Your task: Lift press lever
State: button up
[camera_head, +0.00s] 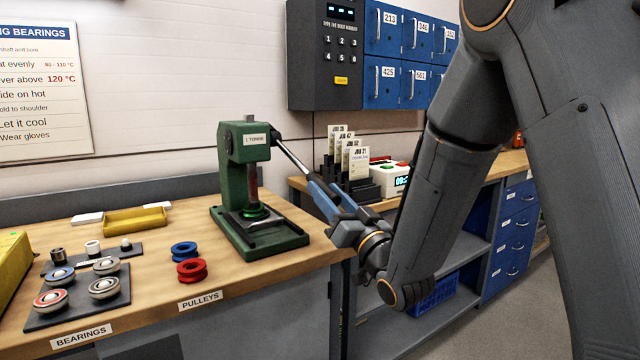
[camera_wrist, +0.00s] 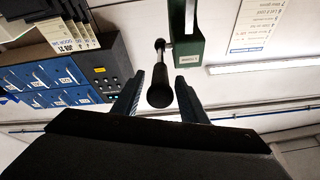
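The green arbor press (camera_head: 247,185) stands on the wooden bench. In the wrist view the lever's black handle (camera_wrist: 160,88) points towards the camera. My gripper (camera_head: 322,197) is at the lever's lower end, its blue fingers pointing up and left. In the wrist view my gripper (camera_wrist: 158,98) is open, with one finger on each side of the handle and a visible gap on both sides. The handle's exact depth between the fingers is hard to tell.
Red and blue pulleys (camera_head: 191,271), a bearing mat (camera_head: 75,312) and a yellow tray (camera_head: 135,220) lie left of the press. A card rack (camera_head: 346,165) and a timer box (camera_head: 390,178) stand on the right-hand bench. Blue lockers (camera_head: 410,50) hang behind.

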aim_at(320, 185)
jog(key=shift+x, duration=1.6)
grip_shut()
jog(key=shift+r+p, duration=0.1)
jog(key=shift+p, duration=0.25)
